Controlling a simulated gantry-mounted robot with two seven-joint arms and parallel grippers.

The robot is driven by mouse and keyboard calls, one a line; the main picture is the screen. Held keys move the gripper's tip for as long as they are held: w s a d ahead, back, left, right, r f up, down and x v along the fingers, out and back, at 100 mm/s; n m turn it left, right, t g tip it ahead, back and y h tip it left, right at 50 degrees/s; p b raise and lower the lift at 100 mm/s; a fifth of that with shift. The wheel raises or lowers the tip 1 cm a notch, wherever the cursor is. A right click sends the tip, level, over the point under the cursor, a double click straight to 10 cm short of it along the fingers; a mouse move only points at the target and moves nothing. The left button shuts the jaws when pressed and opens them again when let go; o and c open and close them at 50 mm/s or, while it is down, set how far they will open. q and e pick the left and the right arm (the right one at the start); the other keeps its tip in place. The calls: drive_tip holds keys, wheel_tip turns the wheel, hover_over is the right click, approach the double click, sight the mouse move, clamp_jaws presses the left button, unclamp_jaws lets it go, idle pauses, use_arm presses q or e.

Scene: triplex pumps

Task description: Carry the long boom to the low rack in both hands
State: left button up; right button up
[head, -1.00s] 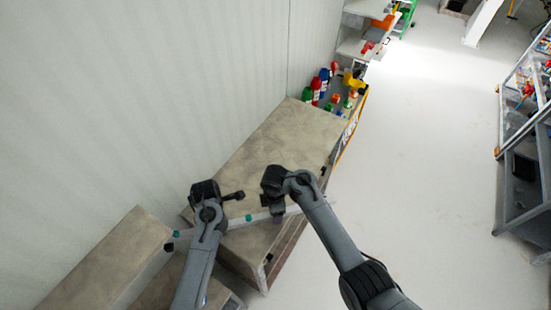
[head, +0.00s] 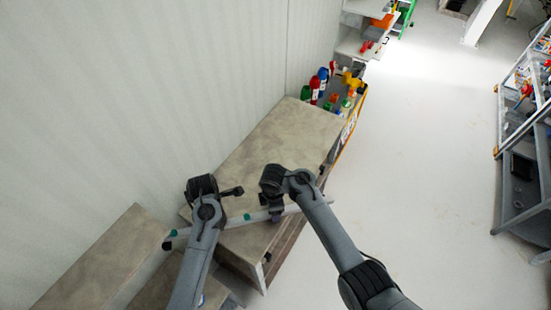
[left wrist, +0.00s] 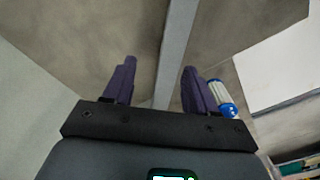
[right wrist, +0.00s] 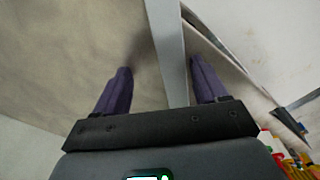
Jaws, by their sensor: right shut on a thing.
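In the head view my left wrist hides part of the bar. I cannot tell which furniture is the low rack.
A lower grey-topped unit (head: 95,265) stands at left. A wall runs along the left. The floor (head: 420,170) to the right is clear, up to metal shelving (head: 522,165).

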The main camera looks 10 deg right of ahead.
use_arm(q)
drive_tip(key=r, duration=0.4)
drive_tip(key=shift+w+r, duration=0.1)
drive_tip(key=shift+w, duration=0.3)
use_arm(e)
drive_tip(key=f, duration=0.1)
drive_tip(key=s+f, duration=0.1)
drive_tip(key=shift+s+d+f, duration=0.3)
drive_tip(key=shift+s+f, duration=0.05)
drive_tip(key=shift+f, duration=0.05)
drive_tip(key=shift+r, duration=0.15)
drive_tip(key=r, duration=0.6)
drive_tip(key=w+r, duration=0.1)
drive_tip(key=r, duration=0.2)
drive_tip(key=shift+w+a, duration=0.1)
drive_tip(key=shift+a, duration=0.25)
use_arm(q)
drive_tip(key=shift+s+a+r+p, duration=0.15)
drive_tip(key=shift+r+p, duration=0.15)
drive_tip(key=shift+r, duration=0.4)
use_arm(e)
drive_tip(key=shift+w+r, duration=0.1)
drive_tip(key=shift+r, duration=0.65)
use_arm(q)
drive_tip(key=shift+s, duration=0.1)
use_arm(e)
drive_tip(key=shift+r, duration=0.1)
